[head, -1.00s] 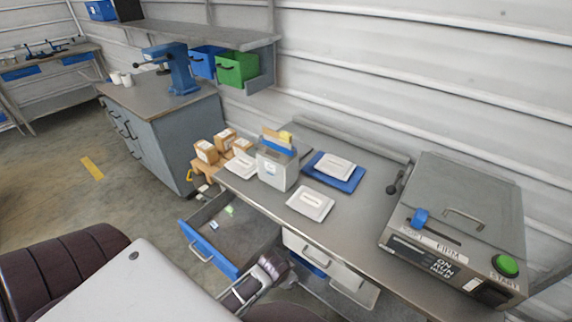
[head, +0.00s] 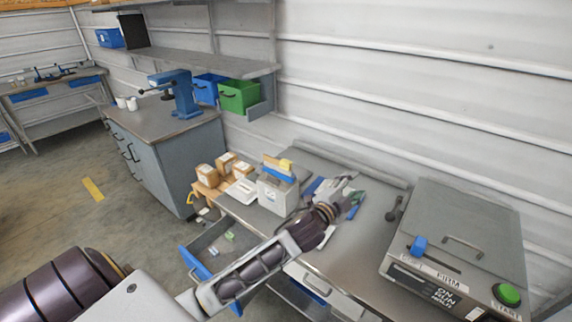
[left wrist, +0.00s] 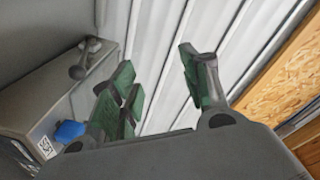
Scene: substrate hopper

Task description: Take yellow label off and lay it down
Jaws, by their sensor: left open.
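A small yellow piece (head: 287,164), possibly the yellow label, shows at the top of a grey box (head: 275,195) on the bench. Orange and blue pieces stand up from the box beside it; I cannot read any label. My left gripper (head: 356,200) is over the bench to the right of the box, apart from it. In the left wrist view my left gripper's green-padded fingers (left wrist: 160,92) are spread with nothing between them. My right gripper is out of view.
Cartons (head: 206,173) stand left of the box. A grey machine (head: 455,235) with a blue knob and green button fills the bench's right end. An open blue-fronted drawer (head: 194,262) juts out below. Bare bench (head: 360,245) lies between gripper and machine.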

